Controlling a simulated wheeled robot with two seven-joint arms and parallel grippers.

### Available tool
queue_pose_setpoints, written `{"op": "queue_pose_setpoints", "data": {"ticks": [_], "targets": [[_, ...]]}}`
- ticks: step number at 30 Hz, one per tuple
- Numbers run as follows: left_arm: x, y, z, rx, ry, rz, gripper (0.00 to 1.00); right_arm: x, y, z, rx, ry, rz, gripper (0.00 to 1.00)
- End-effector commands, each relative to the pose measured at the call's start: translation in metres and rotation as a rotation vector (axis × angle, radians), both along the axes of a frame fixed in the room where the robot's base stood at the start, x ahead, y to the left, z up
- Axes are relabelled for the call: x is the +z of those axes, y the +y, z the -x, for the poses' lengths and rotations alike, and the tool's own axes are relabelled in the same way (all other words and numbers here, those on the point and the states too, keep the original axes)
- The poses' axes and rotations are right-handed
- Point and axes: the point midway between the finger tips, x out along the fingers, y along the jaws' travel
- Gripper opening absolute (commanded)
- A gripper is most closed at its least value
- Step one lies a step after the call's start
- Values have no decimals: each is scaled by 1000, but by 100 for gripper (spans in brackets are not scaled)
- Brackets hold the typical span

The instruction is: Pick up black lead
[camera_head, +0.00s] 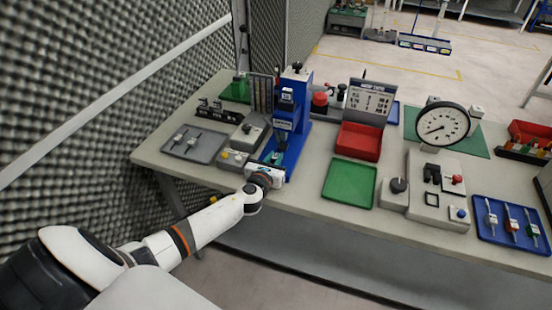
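I cannot pick out a lead that is clearly black. The blue tray (483,207) at the right holds several small lead-like pieces (511,223) with pale and coloured parts. The grey tray (211,153) at the left holds small dark and pale pieces (185,142), too small to identify. My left gripper (276,160) is at the foot of the blue press (296,125), by the table's front edge. Its fingers are small and partly merge with the press, so their opening is unclear. My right gripper is not in view.
A green tray (350,184) and a red bin (358,142) stand mid-table. A round gauge (442,124) rises behind a grey control box (437,190). A foam wall (80,125) borders the left. Bare table (312,170) shows between press and green tray.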

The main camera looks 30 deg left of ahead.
Motion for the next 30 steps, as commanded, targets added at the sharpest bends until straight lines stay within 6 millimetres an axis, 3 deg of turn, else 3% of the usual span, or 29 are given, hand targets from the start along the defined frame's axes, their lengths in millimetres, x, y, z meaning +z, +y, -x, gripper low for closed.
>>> {"op": "queue_pose_setpoints", "data": {"ticks": [13, 21, 23, 30], "targets": [[6, 1, 0, 1, -1, -3, 0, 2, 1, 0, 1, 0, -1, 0], [41, 1, 0, -2, -3, -4, 0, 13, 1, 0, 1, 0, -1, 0], [33, -3, 13, -2, 3, -1, 0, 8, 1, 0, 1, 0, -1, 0], [31, -18, 75, -5, 5, -2, 0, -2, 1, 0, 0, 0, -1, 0]]}}
